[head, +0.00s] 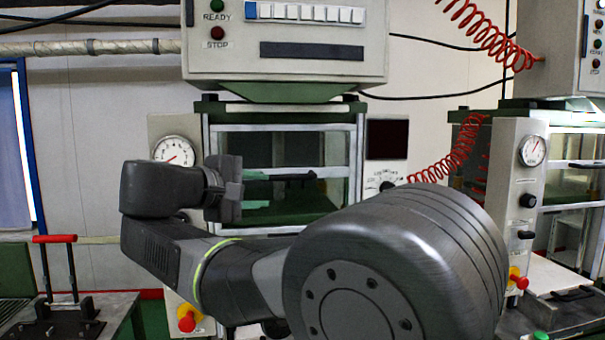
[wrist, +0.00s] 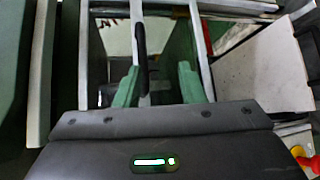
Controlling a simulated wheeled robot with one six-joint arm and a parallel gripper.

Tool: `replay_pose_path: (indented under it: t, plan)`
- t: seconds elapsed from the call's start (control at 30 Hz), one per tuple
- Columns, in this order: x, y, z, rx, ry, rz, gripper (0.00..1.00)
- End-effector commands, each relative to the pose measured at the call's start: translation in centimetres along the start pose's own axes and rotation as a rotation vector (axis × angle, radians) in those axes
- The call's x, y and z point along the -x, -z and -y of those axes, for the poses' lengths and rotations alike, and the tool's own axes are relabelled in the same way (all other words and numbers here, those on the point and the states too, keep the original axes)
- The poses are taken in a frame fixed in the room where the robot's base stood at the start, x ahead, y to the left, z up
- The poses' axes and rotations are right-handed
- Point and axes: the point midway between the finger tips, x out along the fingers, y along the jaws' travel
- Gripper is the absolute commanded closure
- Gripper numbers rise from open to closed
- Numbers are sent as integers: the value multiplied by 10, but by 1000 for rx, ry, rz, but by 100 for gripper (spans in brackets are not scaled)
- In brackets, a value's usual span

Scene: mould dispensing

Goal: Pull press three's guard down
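A press stands straight ahead, its guard (head: 284,128) a silver-framed clear panel across the green front. I see no number on it. A dark bar handle (head: 297,176) shows in front of the guard; in the wrist view the black handle (wrist: 141,66) is seen nearly end to end along a silver bar. My gripper (wrist: 158,78) has two green fingers, spread apart, with the handle between them, closer to the left finger. I see no clear contact. In the head view my gripper (head: 262,177) is at handle height, partly hidden by my wrist.
A control box (head: 285,75) hangs above the press. A gauge (head: 174,152) is left of it, a red-yellow stop button (head: 187,318) below. A second press with a gauge panel (head: 520,190) stands right, with red coiled hoses. A red-handled mould (head: 60,325) lies on the left bench.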

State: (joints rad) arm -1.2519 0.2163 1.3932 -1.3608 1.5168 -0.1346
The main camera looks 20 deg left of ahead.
Motion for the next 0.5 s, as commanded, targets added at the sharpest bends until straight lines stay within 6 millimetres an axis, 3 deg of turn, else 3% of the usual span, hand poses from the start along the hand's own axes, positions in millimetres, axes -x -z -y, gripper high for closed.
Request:
replay_pose_path:
  t: [0.1, 0.2, 0.37, 0.5]
  plan:
    - [24, 10, -16, -7, -55, -14, 64]
    - [27, 12, -21, -9, -71, -14, 64]
    - [11, 11, -24, -9, -72, -11, 64]
    - [-14, 11, -26, -8, -70, -8, 64]
